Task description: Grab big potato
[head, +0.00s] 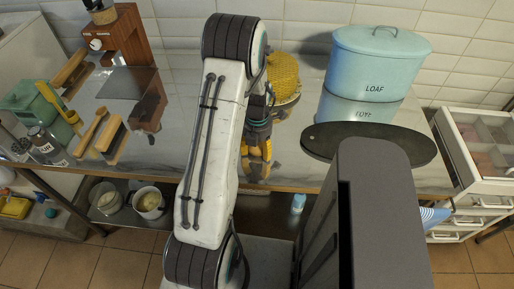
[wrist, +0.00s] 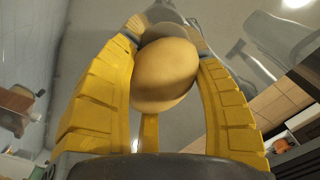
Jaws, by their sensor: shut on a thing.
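A smooth tan potato (wrist: 165,72) sits between the yellow fingers of my gripper (wrist: 164,38) in the wrist view. The fingers close on it from both sides, and a further finger shows below it. In the head view my gripper (head: 257,150) is low over the grey, shiny worktop (head: 200,150), just right of my white arm. The arm hides part of it, and the potato cannot be made out clearly there. I cannot tell whether the potato touches the worktop.
A yellow textured dome (head: 284,74) stands behind my gripper. A pale blue LOAF tin (head: 376,65) is at the back right, with a dark round board (head: 410,145) in front. Brushes (head: 112,138), jars and a wooden grinder (head: 128,38) stand left. Pots (head: 149,202) sit below.

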